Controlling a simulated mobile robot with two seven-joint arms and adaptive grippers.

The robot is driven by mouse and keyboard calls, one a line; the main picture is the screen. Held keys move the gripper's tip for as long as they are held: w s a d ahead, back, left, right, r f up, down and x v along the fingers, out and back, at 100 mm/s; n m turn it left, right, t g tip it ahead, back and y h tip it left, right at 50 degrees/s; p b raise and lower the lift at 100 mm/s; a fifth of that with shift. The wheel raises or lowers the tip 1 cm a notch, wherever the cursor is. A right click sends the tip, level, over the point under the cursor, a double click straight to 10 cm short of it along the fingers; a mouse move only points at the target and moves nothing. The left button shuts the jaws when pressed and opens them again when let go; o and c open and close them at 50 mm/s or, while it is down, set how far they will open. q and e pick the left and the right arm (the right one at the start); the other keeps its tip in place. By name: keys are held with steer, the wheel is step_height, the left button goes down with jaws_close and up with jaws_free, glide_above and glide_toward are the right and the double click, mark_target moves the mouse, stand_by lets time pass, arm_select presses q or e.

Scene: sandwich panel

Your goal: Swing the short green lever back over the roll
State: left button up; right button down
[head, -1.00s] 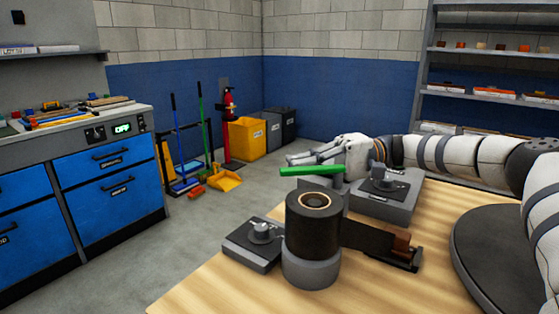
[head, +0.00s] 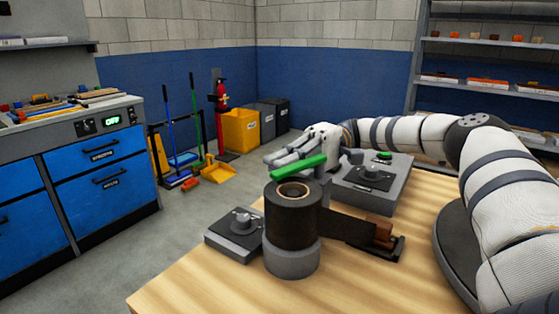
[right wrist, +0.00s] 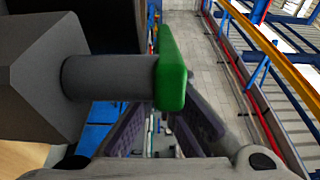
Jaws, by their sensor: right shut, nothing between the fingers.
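The short green lever (head: 298,167) lies just behind the top of the dark roll (head: 291,218), with its left end tilted toward the near side. The roll stands upright on a grey round base (head: 292,258). My right gripper (head: 272,160) is shut and empty, on the far side of the lever. In the right wrist view the green lever (right wrist: 172,70) sits on a grey shaft (right wrist: 108,78), and the fingers of my right gripper (right wrist: 165,128) are close beside it. Whether they touch it I cannot tell. My left gripper is not in view.
A dark strip (head: 345,224) runs from the roll to a brown block (head: 381,232). A small grey box with a knob (head: 238,232) stands left of the roll. A larger grey unit (head: 372,190) stands behind right. The wooden table's (head: 190,290) front left is clear.

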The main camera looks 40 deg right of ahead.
steer(key=shift+s+a, duration=0.1)
stand_by(0.3)
step_height(320, 180, up, 10)
stand_by(0.4)
stand_by(0.3)
